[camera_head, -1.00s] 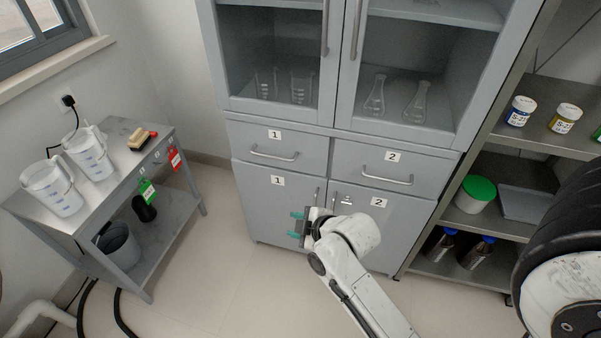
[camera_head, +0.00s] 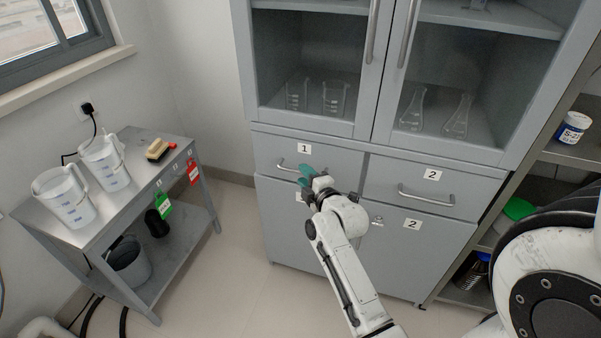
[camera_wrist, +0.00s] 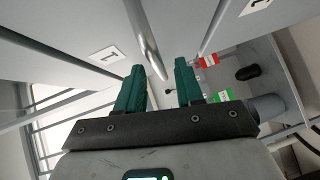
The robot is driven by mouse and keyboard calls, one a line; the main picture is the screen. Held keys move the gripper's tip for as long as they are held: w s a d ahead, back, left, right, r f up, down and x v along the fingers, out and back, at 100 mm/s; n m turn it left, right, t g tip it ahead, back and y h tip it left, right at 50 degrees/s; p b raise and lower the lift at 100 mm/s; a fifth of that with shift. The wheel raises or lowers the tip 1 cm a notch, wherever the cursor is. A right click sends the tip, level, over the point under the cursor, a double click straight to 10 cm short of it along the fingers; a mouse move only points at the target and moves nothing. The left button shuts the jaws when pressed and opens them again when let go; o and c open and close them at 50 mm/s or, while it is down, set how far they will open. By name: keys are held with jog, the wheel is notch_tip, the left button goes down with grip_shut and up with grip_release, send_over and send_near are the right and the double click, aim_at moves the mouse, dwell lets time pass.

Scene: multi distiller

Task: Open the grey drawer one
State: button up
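Grey drawer one (camera_head: 340,157) is the upper left drawer of the grey cabinet and carries a "1" label. It looks shut. Its metal bar handle (camera_head: 285,164) is partly hidden behind my gripper (camera_head: 307,176) in the head view. My gripper is at the drawer front, with its green fingers by the handle. In the wrist view the fingers (camera_wrist: 159,72) are spread apart and the handle (camera_wrist: 145,38) runs in the gap between them, ahead of or at the tips. I cannot tell whether they touch it.
Drawer two (camera_head: 420,190) is to the right, with its own handle. Glass doors with beakers and flasks (camera_head: 412,108) are above. A grey side table (camera_head: 130,190) with jugs stands left. A shelf (camera_head: 565,150) stands right. The floor between table and cabinet is clear.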

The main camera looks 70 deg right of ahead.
jog(key=shift+x, duration=1.6)
grip_shut()
